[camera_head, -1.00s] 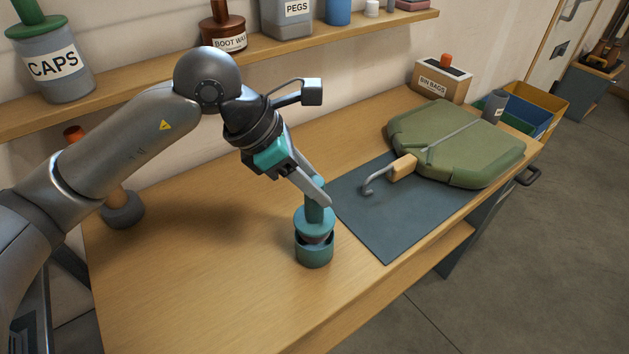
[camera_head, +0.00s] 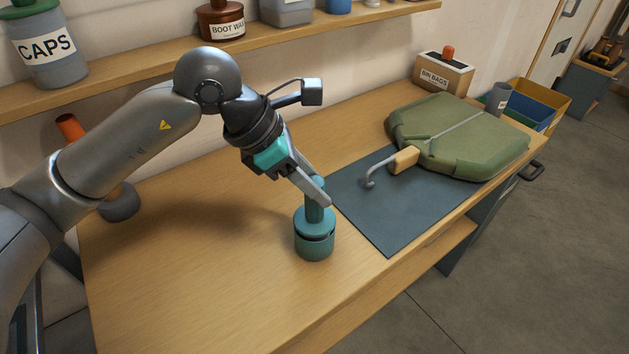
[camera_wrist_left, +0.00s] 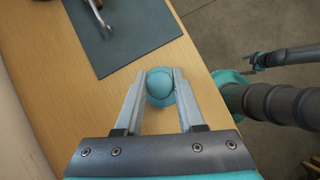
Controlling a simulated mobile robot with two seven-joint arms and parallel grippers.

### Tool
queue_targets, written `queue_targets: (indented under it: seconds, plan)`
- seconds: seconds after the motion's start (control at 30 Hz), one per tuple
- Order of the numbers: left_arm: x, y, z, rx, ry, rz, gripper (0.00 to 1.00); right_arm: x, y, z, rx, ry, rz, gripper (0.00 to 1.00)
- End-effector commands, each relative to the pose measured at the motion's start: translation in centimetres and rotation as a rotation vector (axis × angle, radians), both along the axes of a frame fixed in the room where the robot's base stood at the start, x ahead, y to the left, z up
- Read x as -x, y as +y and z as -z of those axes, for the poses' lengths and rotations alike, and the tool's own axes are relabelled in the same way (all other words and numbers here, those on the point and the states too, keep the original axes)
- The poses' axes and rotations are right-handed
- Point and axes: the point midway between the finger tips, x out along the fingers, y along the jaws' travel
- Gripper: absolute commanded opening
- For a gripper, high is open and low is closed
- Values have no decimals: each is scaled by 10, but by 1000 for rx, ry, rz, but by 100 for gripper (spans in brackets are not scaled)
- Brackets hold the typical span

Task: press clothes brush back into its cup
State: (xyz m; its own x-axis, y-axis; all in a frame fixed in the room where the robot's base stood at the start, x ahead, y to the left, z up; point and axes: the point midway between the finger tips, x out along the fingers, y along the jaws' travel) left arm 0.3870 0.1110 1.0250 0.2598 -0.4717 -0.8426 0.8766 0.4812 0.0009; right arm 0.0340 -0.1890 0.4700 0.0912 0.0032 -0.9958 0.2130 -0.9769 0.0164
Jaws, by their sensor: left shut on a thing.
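The teal clothes brush (camera_head: 315,220) stands upright with its round flange over the teal cup (camera_head: 315,246) near the front of the bench. A thin dark gap shows between flange and cup; the bristles are hidden. My left gripper (camera_head: 319,193) is shut on the brush's handle from above. In the left wrist view the brush's rounded top (camera_wrist_left: 160,84) sits between the two fingers and covers the cup.
A dark mat (camera_head: 400,212) lies right of the cup, with a wooden-handled hook tool (camera_head: 402,160) and a green case (camera_head: 460,138). A bin-bags box (camera_head: 443,74) stands behind. A shelf (camera_head: 130,72) runs above. The bench left of the cup is clear.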

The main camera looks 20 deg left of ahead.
Motion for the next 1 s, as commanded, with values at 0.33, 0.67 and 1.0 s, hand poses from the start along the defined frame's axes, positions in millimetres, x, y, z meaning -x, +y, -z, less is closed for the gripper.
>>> queue_targets:
  seconds: [0.33, 0.67, 1.0]
  plan:
    - [0, 0, 10, 0, -1, -1, 0, 0, 0, 10, 0, 0, 0, 100]
    - [0, 0, 13, 0, -1, -1, 54, 0, 0, 13, 0, -1, 0, 100]
    - [0, 0, 13, 0, 0, 0, 73, 0, 0, 13, 0, -1, 0, 100]
